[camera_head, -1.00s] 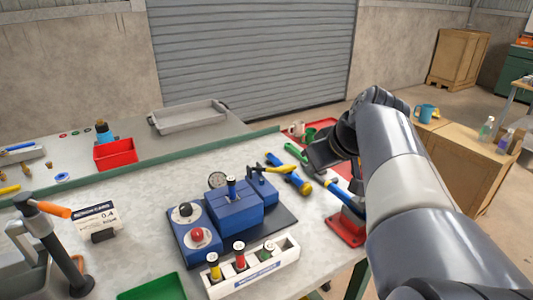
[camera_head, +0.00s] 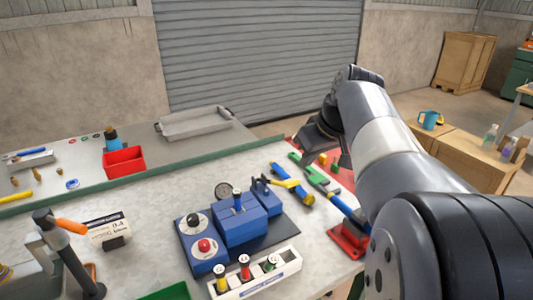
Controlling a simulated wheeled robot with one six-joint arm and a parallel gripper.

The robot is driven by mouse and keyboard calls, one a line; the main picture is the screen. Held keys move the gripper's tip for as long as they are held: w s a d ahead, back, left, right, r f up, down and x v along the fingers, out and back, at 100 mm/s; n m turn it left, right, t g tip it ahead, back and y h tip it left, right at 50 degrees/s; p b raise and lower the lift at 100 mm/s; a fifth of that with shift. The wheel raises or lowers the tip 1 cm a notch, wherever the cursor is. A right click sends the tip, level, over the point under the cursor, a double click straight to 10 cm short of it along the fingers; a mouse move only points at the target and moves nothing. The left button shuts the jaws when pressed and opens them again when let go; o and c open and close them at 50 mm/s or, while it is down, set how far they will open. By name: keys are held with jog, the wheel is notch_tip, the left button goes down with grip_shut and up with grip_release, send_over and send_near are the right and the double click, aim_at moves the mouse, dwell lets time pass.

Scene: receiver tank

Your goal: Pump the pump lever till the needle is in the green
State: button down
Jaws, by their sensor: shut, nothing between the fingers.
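A lever with an orange grip (camera_head: 70,225) sits on a dark post at the left, beside a grey body cut off by the frame edge. It looks like the pump lever, but I cannot be certain. My gripper (camera_head: 318,146) is shut and empty, above the far right part of the bench, apart from the lever and the unit. My arm hides part of the right side.
A white rack (camera_head: 256,279) with colored plungers stands before the unit. A white card (camera_head: 107,232) stands near the lever. Blue-yellow tools (camera_head: 305,197) and a red-based tool (camera_head: 348,240) lie right. A red bin (camera_head: 124,162) and grey tray (camera_head: 194,123) sit behind.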

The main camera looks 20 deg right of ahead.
jog(key=w+a+r+g+p, duration=0.1)
jog(key=w+r+g+p, duration=0.1)
jog(key=w+r+p, duration=0.3)
jog(key=shift+w+a+r+h, duration=0.25)
jog(key=shift+r+h, duration=0.1)
jog(key=shift+h, duration=0.05)
send_over(287, 181)
jog(key=w, duration=0.1)
notch_tip(287, 181, down, 9)
jog(key=shift+f+p, duration=0.2)
jog(key=shift+p, duration=0.1)
jog(key=f, duration=0.1)
jog(key=s+f, duration=0.1)
jog(key=f, duration=0.1)
jog(key=shift+s+d+f, duration=0.15)
jog(key=shift+s+f, duration=0.2)
jog(key=shift+f, duration=0.1)
